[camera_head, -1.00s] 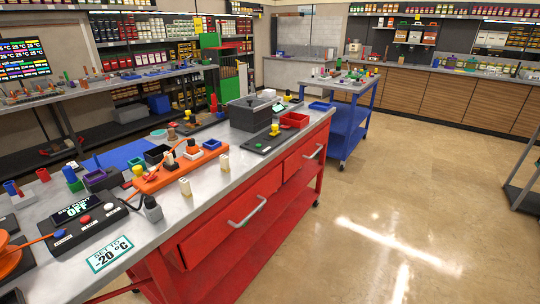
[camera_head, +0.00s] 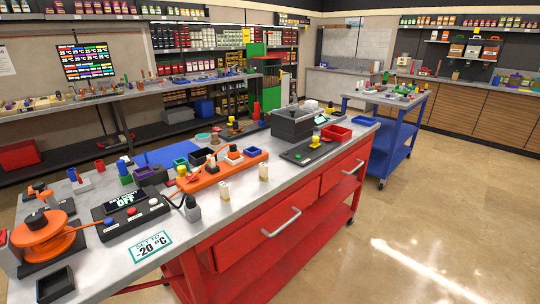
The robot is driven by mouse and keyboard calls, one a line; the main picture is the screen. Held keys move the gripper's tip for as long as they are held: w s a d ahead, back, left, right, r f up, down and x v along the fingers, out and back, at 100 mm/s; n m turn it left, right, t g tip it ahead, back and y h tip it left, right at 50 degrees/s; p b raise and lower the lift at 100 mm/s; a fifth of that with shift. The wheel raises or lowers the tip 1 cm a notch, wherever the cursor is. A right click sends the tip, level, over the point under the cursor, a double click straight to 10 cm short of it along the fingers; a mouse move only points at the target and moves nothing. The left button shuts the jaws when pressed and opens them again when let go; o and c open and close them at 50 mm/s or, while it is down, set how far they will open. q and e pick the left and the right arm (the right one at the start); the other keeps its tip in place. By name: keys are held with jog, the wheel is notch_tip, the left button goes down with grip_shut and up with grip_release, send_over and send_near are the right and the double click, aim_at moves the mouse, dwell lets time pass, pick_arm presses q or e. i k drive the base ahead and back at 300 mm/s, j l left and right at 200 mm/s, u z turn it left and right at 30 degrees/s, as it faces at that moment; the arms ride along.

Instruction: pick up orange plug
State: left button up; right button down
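I cannot single out an orange plug for certain. An orange power strip (camera_head: 222,173) lies on the red workbench's grey top (camera_head: 165,229), with small yellow, white and dark plugs standing in it. At the front left, an orange reel (camera_head: 41,238) with a black knob sits on a dark base. An orange cable runs from it to a black control box (camera_head: 131,214) whose display reads OFF. Neither of my grippers is in view.
A grey box (camera_head: 293,122) and a red tray (camera_head: 336,134) stand farther along the bench. A black tray (camera_head: 55,285) is at the near left. A "SET TO -20 °C" card (camera_head: 150,246) lies at the front edge. A blue cart (camera_head: 382,140) stands behind; the right floor is clear.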

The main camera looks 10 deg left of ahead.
aim_at(233, 154)
jog(key=i+l+u, duration=0.3)
jog(key=i, duration=0.3)
jog(key=i+l+u, duration=0.3)
jog(key=i+l, duration=0.25)
